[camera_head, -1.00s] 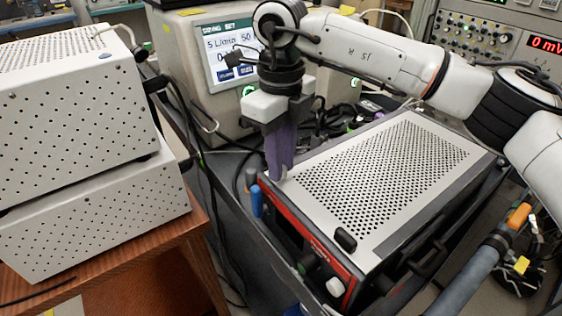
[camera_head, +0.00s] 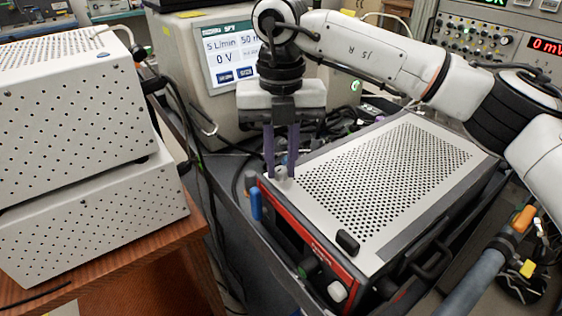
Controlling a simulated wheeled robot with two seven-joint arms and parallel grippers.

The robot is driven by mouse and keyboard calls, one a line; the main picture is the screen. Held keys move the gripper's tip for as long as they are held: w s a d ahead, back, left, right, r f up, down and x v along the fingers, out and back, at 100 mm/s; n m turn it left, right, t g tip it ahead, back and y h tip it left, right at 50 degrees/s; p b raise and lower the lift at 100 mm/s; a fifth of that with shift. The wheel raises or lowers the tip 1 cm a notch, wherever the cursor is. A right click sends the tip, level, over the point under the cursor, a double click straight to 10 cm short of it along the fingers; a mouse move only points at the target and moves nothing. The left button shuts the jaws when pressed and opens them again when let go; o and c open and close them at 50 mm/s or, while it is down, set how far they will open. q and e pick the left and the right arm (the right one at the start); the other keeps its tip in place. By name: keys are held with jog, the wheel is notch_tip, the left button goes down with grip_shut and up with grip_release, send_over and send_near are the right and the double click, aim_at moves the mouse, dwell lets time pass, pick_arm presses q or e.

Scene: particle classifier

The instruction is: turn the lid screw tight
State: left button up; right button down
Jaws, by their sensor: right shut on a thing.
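The lid screw (camera_head: 281,174) is a small light-grey knob at the back left corner of the perforated white lid (camera_head: 385,175). My right gripper (camera_head: 280,170) comes down from above, with its two purple fingers on either side of the screw. It is shut on the screw, with the fingers side by side in the picture. The lid lies on the red-fronted instrument (camera_head: 315,235). My left gripper is not in view.
A blue-handled object (camera_head: 255,204) stands just left of the instrument's corner. White perforated boxes (camera_head: 80,200) are stacked on a wooden table at left. A display unit (camera_head: 200,75) and dark cables are behind the gripper. A black knob (camera_head: 347,242) sits on the lid's front corner.

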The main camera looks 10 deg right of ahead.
aim_at(281, 169)
jog(key=shift+m, duration=0.5)
jog(key=c, duration=1.6)
grip_release()
jog(key=shift+r, duration=0.1)
notch_tip(281, 169, up, 10)
jog(key=shift+r, duration=0.15)
